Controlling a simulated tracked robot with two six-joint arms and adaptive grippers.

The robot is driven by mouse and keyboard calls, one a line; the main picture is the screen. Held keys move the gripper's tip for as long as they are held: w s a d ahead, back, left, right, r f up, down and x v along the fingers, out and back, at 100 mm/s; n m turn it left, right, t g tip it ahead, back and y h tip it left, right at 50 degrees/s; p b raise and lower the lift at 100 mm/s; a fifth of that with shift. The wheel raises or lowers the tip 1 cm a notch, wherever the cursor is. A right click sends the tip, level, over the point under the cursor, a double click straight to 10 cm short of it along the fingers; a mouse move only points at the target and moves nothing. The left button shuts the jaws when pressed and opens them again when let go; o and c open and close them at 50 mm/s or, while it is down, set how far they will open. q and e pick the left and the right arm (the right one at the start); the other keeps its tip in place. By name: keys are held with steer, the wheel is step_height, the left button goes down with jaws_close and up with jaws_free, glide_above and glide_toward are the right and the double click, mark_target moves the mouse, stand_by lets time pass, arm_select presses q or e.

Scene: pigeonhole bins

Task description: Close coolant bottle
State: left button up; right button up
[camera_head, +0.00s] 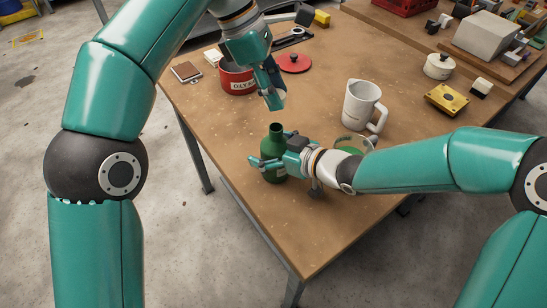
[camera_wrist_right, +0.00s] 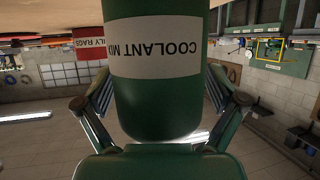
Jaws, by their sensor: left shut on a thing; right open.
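The green coolant bottle (camera_head: 272,152) stands upright near the table's front left edge, its neck open at the top. In the right wrist view the bottle (camera_wrist_right: 160,105) fills the middle, its "COOLANT MIX" label upside down. My right gripper (camera_head: 271,161) is open around the bottle's body, with a finger on either side. My left gripper (camera_head: 273,98) is above the bottle's neck, pointing down and apart from it. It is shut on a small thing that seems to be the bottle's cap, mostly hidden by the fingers.
A red "OILY" tin (camera_head: 236,78) and its red lid (camera_head: 295,63) are behind my left gripper. A white jug (camera_head: 361,104) stands right of the bottle. A clear round container (camera_head: 352,141) is partly hidden behind my right wrist. The table's (camera_head: 300,235) front corner is bare.

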mark_target(278, 128)
steer(key=shift+w+a+f, duration=0.1)
steer(key=shift+w+a, duration=0.1)
steer(key=shift+a, duration=0.05)
steer(key=shift+c, duration=0.2)
steer(key=c, duration=1.7)
arm_select(q)
steer(key=shift+f, duration=2.35)
arm_select(e)
steer(key=shift+o, duration=0.2)
arm_select(q)
steer(key=shift+f, duration=0.15)
steer(key=shift+f, duration=0.75)
steer(key=shift+f, duration=0.55)
